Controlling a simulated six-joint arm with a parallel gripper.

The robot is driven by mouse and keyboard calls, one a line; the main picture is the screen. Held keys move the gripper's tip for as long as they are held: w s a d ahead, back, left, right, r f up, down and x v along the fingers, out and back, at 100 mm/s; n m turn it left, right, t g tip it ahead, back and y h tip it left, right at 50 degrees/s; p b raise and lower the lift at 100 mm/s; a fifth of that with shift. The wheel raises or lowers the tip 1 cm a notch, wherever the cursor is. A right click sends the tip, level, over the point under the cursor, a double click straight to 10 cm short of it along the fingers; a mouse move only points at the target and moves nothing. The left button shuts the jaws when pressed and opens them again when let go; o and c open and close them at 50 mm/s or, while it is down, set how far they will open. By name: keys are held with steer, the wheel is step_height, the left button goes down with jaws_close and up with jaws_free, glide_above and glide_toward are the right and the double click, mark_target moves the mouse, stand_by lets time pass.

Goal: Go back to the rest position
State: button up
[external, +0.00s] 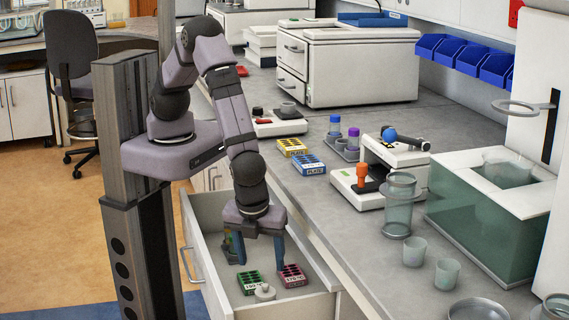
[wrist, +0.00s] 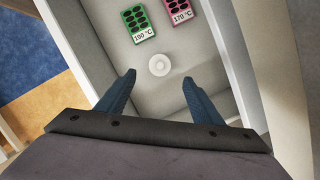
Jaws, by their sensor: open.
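My gripper (external: 258,252) hangs over the open drawer (external: 322,300) with its two blue fingers apart and nothing between them. In the wrist view my gripper (wrist: 157,90) points into the drawer, and a small round white piece (wrist: 159,65) lies on the drawer floor just beyond the fingertips. The drawer also holds a green block (wrist: 137,22) marked 190 °C and a pink block (wrist: 176,14) marked 170 °C, side by side. The external view shows the green block (external: 250,282), the pink block (external: 292,275) and the white piece (external: 265,292) too.
Yellow (external: 292,147) and blue (external: 308,164) plates lie on the bench above the drawer. A press-like device (external: 380,170), glass beakers (external: 414,250) and a water tank (external: 485,210) stand to the right.

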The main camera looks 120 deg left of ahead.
steer(key=shift+d+r, duration=0.1)
steer(key=shift+r, duration=0.45)
